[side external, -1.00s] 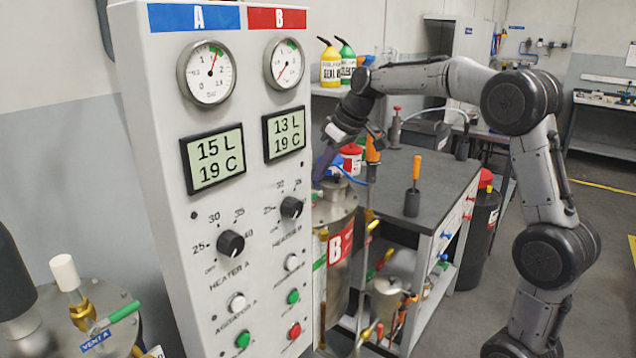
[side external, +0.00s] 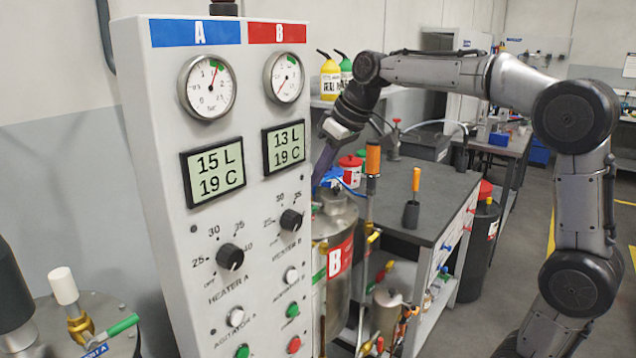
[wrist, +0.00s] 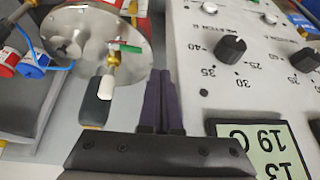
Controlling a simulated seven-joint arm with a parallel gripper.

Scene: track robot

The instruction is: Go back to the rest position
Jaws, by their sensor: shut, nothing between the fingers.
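My gripper shows in the wrist view (wrist: 161,78) with its two dark purple fingers together and nothing between them. In the side view my gripper (side external: 324,158) is just past the right edge of the control panel (side external: 160,150), its fingers pointing down and partly hidden by the panel. It is above the metal tank marked B (side external: 340,225). In the wrist view the fingers point toward the tank lid (wrist: 75,35), with the panel (wrist: 190,60) close on the right. I see no contact with either.
A valve with a green handle (wrist: 128,47) stands on the lid near my fingers. An orange-handled pipe (side external: 373,160) rises beside the tank. A dark-topped workbench (side external: 440,200) carries an orange-handled tool (side external: 414,190). Open floor lies to the right.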

